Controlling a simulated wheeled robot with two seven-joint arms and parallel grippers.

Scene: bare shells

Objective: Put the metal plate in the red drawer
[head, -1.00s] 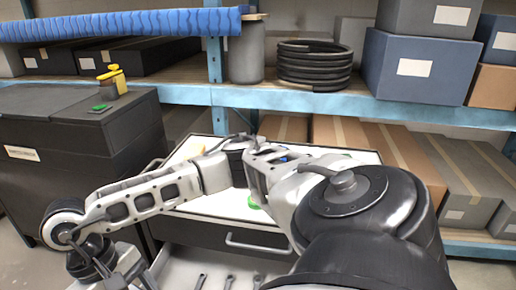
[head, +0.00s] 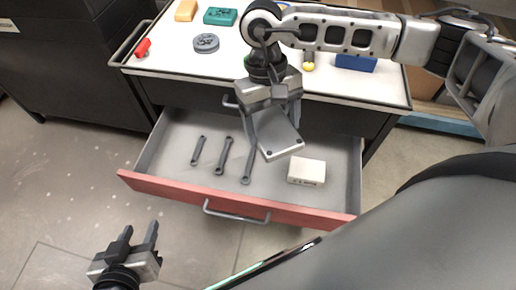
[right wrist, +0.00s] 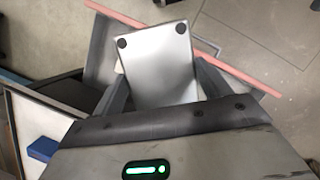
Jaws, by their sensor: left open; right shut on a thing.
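The metal plate (head: 277,136) is a flat light-grey piece with dark dots near its corners. My right gripper (head: 270,112) is shut on it and holds it tilted over the open red drawer (head: 165,187). In the right wrist view the plate (right wrist: 160,66) sits between the two fingers, and part of the drawer's red front (right wrist: 238,76) shows behind it. The drawer has a grey inside and a red front with a bar handle. My left gripper (head: 139,233) is open and empty, low at the left, in front of the drawer and apart from it.
Several dark wrenches (head: 222,158) lie in the drawer's left and middle. A white box (head: 306,171) lies at its right. The white cabinet top (head: 170,55) holds a red item (head: 142,48), a grey disc (head: 206,43), a green block (head: 220,16) and a blue block (head: 355,62).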

